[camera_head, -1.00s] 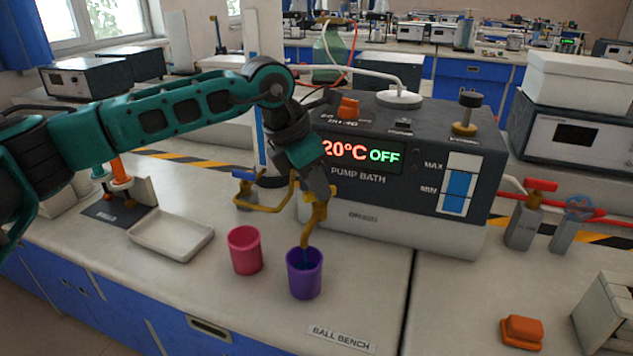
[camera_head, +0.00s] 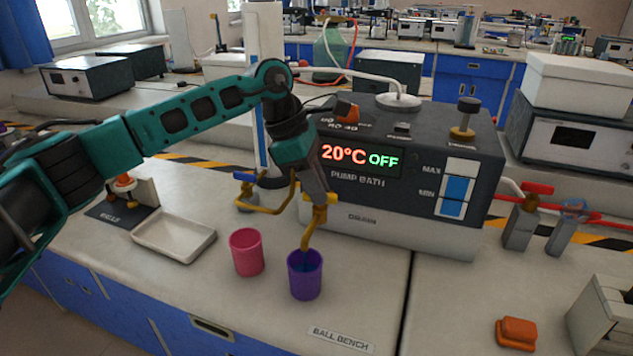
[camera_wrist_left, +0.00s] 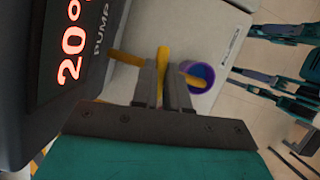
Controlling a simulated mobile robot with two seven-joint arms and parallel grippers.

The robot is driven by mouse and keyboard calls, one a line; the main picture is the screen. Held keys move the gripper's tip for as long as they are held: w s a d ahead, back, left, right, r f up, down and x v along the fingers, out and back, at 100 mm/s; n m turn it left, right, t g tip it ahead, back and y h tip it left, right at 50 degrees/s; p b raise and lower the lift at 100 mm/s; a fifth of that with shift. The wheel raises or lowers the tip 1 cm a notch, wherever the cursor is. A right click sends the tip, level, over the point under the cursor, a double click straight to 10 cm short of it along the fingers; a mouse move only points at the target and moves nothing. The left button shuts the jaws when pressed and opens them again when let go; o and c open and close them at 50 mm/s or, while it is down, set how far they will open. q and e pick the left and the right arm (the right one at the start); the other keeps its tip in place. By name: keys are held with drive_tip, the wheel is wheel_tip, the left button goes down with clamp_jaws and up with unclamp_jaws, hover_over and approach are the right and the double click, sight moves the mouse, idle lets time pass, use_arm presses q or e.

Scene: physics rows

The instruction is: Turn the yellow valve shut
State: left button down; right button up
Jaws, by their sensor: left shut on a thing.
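The yellow valve (camera_head: 319,213) sits at the drain on the front of the pump bath, with its spout bent down over the purple cup (camera_head: 304,277). Blue liquid shows inside that cup. My left gripper (camera_head: 321,201) is shut on the valve's yellow handle, and its fingers hide part of it. In the left wrist view the fingers (camera_wrist_left: 163,88) close around the yellow handle (camera_wrist_left: 163,60), and the purple cup (camera_wrist_left: 207,73) shows just beyond. My right gripper is not in view.
The pump bath (camera_head: 350,205) reads 20°C OFF. A pink cup (camera_head: 246,252) stands left of the purple cup, and a white tray (camera_head: 172,237) lies farther left. A blue-handled tap (camera_head: 246,177) is behind. Red- and blue-handled valves stand right.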

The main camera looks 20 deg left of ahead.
use_arm(q)
drive_tip(key=shift+w+m+g, duration=0.1)
drive_tip(key=shift+m+g, duration=0.2)
drive_tip(key=shift+m, duration=0.6)
drive_tip(key=c, duration=1.1)
unclamp_jaws()
drive_tip(key=shift+c, duration=0.2)
drive_tip(key=p+v, duration=0.1)
drive_tip(key=v, duration=1.2)
drive_tip(key=shift+d, duration=0.1)
